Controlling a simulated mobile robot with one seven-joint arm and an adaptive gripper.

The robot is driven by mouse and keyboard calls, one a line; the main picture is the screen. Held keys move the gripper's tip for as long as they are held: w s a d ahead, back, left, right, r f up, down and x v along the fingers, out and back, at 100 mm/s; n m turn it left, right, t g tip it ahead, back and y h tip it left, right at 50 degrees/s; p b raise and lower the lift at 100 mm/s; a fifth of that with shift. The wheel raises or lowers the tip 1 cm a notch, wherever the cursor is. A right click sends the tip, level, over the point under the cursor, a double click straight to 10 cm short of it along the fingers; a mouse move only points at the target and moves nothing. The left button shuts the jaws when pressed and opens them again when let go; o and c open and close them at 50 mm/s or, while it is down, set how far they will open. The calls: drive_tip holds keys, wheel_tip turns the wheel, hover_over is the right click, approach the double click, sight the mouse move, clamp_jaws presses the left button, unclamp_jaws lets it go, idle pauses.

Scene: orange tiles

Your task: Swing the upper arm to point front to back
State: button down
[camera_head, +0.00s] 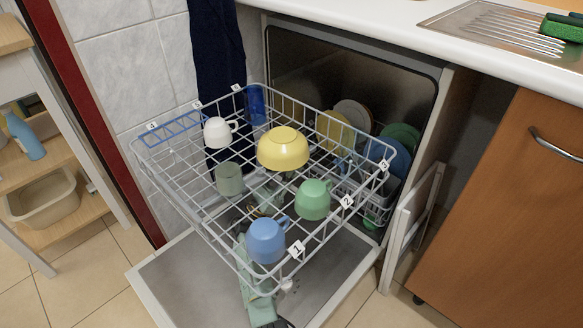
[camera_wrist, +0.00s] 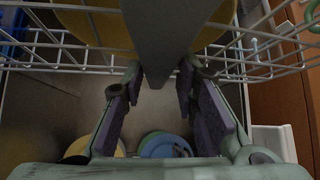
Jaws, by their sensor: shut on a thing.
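The upper arm is a grey tapered bar (camera_wrist: 165,32) under the upper rack (camera_wrist: 60,52). In the wrist view it runs from the top edge down to the picture's middle, its narrow end between my fingers. My gripper (camera_wrist: 163,82), with purple pads, is shut on that end; a gap shows below it. In the head view my gripper (camera_head: 262,205) is below the pulled-out upper rack (camera_head: 215,228), seen partly through its wires. There the upper arm is mostly hidden by rack and dishes, so its exact direction is hard to tell.
The rack carries a yellow bowl (camera_head: 283,148), a blue mug (camera_head: 267,240), a green mug (camera_head: 313,199), a white mug (camera_head: 217,131) and glasses. Plates (camera_head: 352,112) stand in the lower rack behind. The open door (camera_head: 190,290) lies below. An orange cabinet (camera_head: 505,200) is at right.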

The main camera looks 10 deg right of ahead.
drive_tip(key=shift+w+a+n+t+y+p, duration=0.1)
drive_tip(key=shift+w+a+n+t+y, duration=0.3)
drive_tip(key=shift+t, duration=0.55)
drive_tip(key=shift+w+a+n+t+y+p, duration=0.15)
drive_tip(key=shift+w+n+t+y, duration=0.1)
drive_tip(key=shift+n+t+y, duration=0.5)
drive_tip(key=shift+w+a+n+t+y+p, duration=0.1)
drive_tip(key=shift+w+a+n+t+y, duration=0.3)
drive_tip(key=shift+t, duration=0.7)
drive_tip(key=shift+s+d, duration=0.1)
drive_tip(key=c, duration=1.6)
unclamp_jaws()
drive_tip(key=o, duration=0.4)
drive_tip(key=shift+d, duration=0.1)
drive_tip(key=shift+c, duration=0.2)
drive_tip(key=shift+s+d+m, duration=0.1)
drive_tip(key=shift+m, duration=0.15)
